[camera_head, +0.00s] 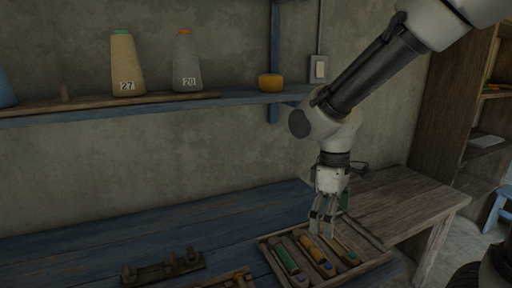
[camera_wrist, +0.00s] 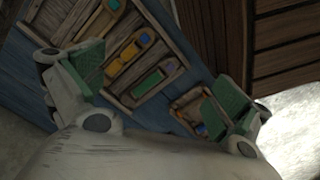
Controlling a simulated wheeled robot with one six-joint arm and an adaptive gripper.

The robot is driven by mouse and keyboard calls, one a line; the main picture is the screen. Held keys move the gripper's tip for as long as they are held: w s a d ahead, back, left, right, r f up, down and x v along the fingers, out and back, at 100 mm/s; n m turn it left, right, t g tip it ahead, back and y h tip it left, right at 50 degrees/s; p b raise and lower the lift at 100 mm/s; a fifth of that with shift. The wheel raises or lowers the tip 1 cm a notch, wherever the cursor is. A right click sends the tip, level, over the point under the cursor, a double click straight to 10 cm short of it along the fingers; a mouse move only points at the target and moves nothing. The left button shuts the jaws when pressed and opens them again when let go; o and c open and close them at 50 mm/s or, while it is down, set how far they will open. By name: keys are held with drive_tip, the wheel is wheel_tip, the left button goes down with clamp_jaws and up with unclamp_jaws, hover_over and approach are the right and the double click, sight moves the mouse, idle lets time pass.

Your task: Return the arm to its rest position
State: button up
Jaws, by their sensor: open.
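My gripper (camera_head: 323,222) hangs from my bent arm above the right part of a wooden tray (camera_head: 268,247). In the wrist view my gripper (camera_wrist: 155,100) has its two green-padded fingers wide apart with nothing between them. The tray holds a green shuttle-like piece (camera_head: 286,259) and a yellow one (camera_head: 315,252), each in its own slot. Further pieces lie at the tray's right side, partly hidden by my fingers. The fingertips look close above the tray; the exact gap cannot be told.
The tray rests on a blue bench (camera_head: 160,232). A wall shelf (camera_head: 240,98) carries a cream cone (camera_head: 126,66), a grey cone (camera_head: 186,64) and a yellow roll (camera_head: 270,83). A dark rack (camera_head: 182,264) lies on the bench front. A wooden cabinet (camera_head: 440,120) stands at right.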

drive_tip(key=s+d+r+m+t, duration=0.2)
drive_tip(key=s+d+r+m, duration=0.2)
drive_tip(key=d, duration=0.5)
drive_tip(key=s+d+r+m+t, duration=0.3)
drive_tip(key=s+d+r+m, duration=0.2)
drive_tip(key=d+r+m, duration=0.2)
drive_tip(key=d, duration=0.2)
drive_tip(key=shift+s+d+r, duration=0.25)
drive_tip(key=shift+d+r, duration=0.1)
drive_tip(key=shift+r, duration=0.05)
